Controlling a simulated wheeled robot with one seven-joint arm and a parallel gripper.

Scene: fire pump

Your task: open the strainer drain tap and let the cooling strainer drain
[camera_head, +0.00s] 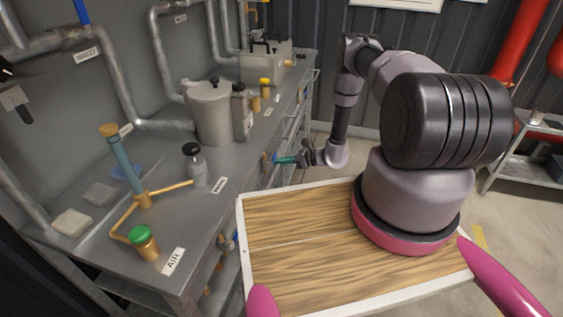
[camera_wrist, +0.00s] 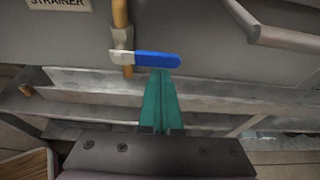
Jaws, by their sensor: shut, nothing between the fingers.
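In the wrist view, the drain tap has a blue lever (camera_wrist: 158,59) that points to the right from a silver valve body (camera_wrist: 122,57) on a vertical brass pipe (camera_wrist: 120,14). A label reading "STRAINER" (camera_wrist: 60,4) sits at the upper left. My gripper (camera_wrist: 161,76) has teal fingers, shut together and empty. Their tips are right at the lever's lower edge, near its free end; I cannot tell whether they touch. In the head view, my gripper (camera_head: 276,160) is at the bench's front edge. The lever is too small to make out there.
The grey bench (camera_head: 165,225) carries a grey lidded canister (camera_head: 210,112), a small bottle (camera_head: 195,166) and a brass stand with a blue tube (camera_head: 128,165). Metal rails (camera_wrist: 220,95) run below the tap. A grey bar (camera_wrist: 265,30) is at the right of the wrist view.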

